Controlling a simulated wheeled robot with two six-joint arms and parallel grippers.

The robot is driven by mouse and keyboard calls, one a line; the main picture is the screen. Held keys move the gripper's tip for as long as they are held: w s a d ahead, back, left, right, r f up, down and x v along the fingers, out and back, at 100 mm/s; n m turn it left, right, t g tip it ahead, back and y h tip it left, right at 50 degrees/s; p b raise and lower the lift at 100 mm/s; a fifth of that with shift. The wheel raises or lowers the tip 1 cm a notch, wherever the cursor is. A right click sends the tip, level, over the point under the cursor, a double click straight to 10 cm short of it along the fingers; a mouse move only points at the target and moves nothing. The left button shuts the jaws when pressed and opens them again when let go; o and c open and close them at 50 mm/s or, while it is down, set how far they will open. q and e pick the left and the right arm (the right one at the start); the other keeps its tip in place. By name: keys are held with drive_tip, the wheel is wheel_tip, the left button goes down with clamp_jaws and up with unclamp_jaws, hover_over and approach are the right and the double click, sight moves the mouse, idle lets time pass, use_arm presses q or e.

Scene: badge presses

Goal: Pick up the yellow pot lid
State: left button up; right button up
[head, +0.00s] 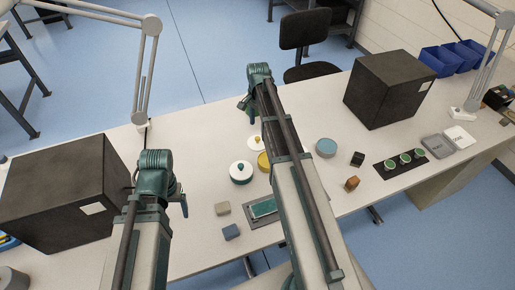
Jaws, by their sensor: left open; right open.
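A pale round lid with a yellow knob (257,142) lies on the table, close to my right arm. Just in front of it is a yellow round pot (263,161), partly hidden by my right arm. A teal pot with a white top (241,172) stands to their left. My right gripper (250,115) is open and empty, beyond the knobbed lid in the picture and apart from it. My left gripper (183,206) is open and empty, left of the pots near the dark box.
Dark boxes stand at left (62,190) and right (389,88). Small blocks (231,232) and a dark tray with a green piece (263,209) lie in front of the pots. A grey-blue round tin (326,147) is right of my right arm. Lamps rise behind.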

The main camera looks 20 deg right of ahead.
sight(257, 138)
use_arm(q)
drive_tip(key=shift+f+b, duration=0.75)
drive_tip(key=shift+f, duration=0.55)
use_arm(e)
drive_tip(key=shift+f, duration=1.25)
use_arm(q)
wheel_tip(257, 138, down, 5)
drive_tip(key=b, duration=0.5)
drive_tip(key=shift+f, duration=0.15)
use_arm(e)
drive_tip(key=f, duration=0.5)
drive_tip(key=shift+w+f, duration=0.2)
drive_tip(key=shift+r, duration=0.1)
clamp_jaws()
